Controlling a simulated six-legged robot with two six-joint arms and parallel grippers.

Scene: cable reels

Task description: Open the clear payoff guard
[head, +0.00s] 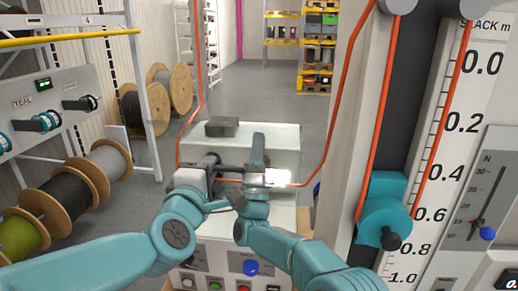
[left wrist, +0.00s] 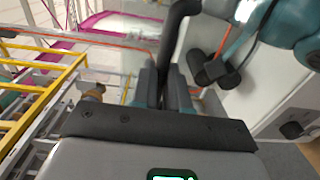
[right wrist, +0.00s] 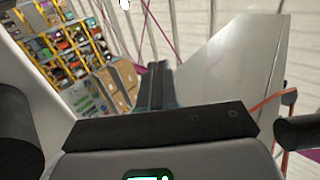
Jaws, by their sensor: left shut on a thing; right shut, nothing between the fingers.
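My left gripper (head: 210,170) is at the left of the white machine cabinet (head: 285,140). In the left wrist view its fingers (left wrist: 165,88) are closed around a dark bar (left wrist: 175,45), which looks like a handle. My right gripper (head: 258,148) is to the right of it, over the cabinet, shut and empty; its closed fingers show in the right wrist view (right wrist: 157,85). The clear guard is hard to make out; a pale see-through area (left wrist: 135,25) beside the bar may be part of it. My wrists hide part of the cabinet front.
An orange cable (head: 328,140) crosses the cabinet and rises on both sides. A dark grey block (head: 222,127) lies on the cabinet top. A teal slider (head: 385,210) on a marked column stands at the right.

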